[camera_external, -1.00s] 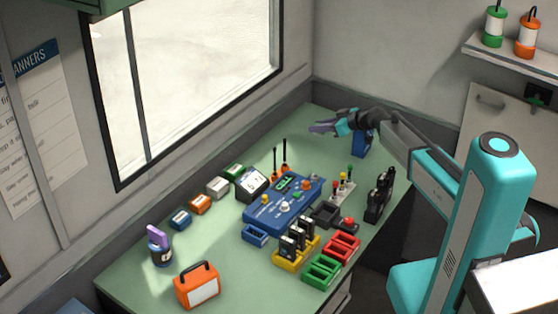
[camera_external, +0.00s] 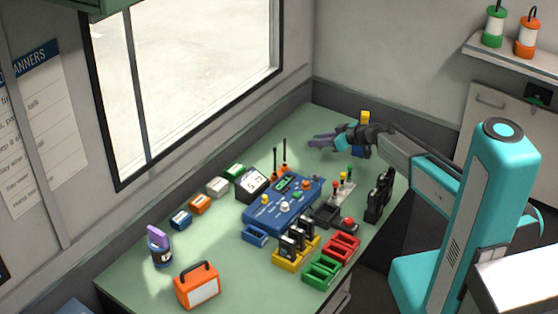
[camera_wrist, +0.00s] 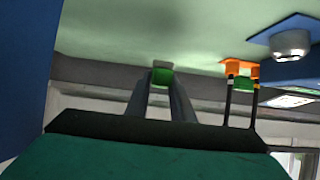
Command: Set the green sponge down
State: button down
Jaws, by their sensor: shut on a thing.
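The green sponge (camera_wrist: 162,76) shows in the wrist view as a small green block between my fingertips. My gripper (camera_wrist: 161,82) is shut on it. In the external view my gripper (camera_external: 318,143) is low over the far end of the green bench (camera_external: 310,118), beyond the blue console. The sponge is too small or hidden to make out there. I cannot tell whether it touches the bench top.
A blue holder (camera_external: 360,152) with a yellow item (camera_external: 365,117) stands close beside my wrist. The blue console (camera_external: 272,213) has two dark antennas (camera_external: 284,152) on its far side. Black radios (camera_external: 379,195) stand near the right edge. Bench around my fingertips looks clear.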

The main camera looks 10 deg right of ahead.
jog(key=shift+f+p, duration=0.95)
jog(key=shift+f, duration=0.9)
jog(key=shift+f+b, duration=0.15)
jog(key=shift+b, duration=0.2)
jog(key=c, duration=1.5)
grip_release()
jog(key=shift+c, duration=0.2)
jog(key=shift+r+p, duration=0.25)
jog(key=shift+p, duration=0.15)
